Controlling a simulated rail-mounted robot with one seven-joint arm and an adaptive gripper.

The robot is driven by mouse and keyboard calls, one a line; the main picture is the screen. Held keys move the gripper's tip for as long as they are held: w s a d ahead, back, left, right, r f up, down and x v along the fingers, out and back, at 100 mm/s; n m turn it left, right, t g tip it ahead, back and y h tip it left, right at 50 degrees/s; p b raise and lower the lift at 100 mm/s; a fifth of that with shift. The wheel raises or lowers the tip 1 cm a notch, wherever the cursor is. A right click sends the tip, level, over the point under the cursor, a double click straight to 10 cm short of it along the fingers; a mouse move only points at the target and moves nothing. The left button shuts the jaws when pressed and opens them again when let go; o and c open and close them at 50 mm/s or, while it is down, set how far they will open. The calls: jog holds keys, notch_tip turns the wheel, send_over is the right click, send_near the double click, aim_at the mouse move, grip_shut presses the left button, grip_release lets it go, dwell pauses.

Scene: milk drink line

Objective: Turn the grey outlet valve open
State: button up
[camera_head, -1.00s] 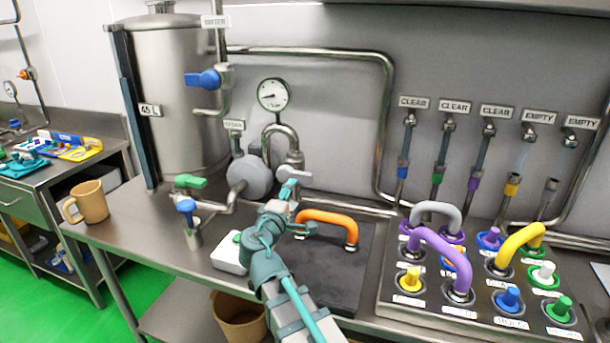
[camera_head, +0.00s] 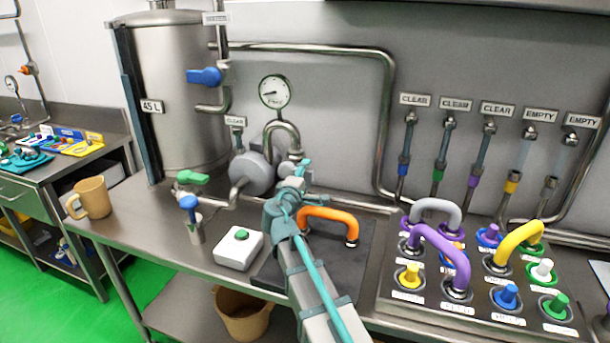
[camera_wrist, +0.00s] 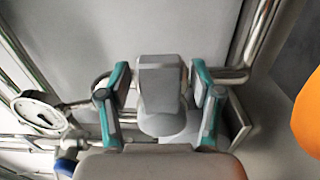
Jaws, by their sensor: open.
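The grey outlet valve (camera_head: 287,169) sits at the foot of the bent pipe right of the round grey pump, mostly covered by my gripper in the head view. In the wrist view its grey handle (camera_wrist: 161,82) stands between the two teal fingers. My gripper (camera_wrist: 160,98) is open around the handle, with a visible gap on the right side; on the left the finger is close, and I cannot tell if it touches. In the head view my gripper (camera_head: 302,178) is at the valve, beyond the orange hose end.
An orange hose (camera_head: 328,214) arches over the dark mat right of my arm. A white box with a green button (camera_head: 239,248) lies to the left. The pressure gauge (camera_head: 274,92) and pipes stand behind. A hose panel (camera_head: 392,300) fills the right.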

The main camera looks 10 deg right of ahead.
grip_shut()
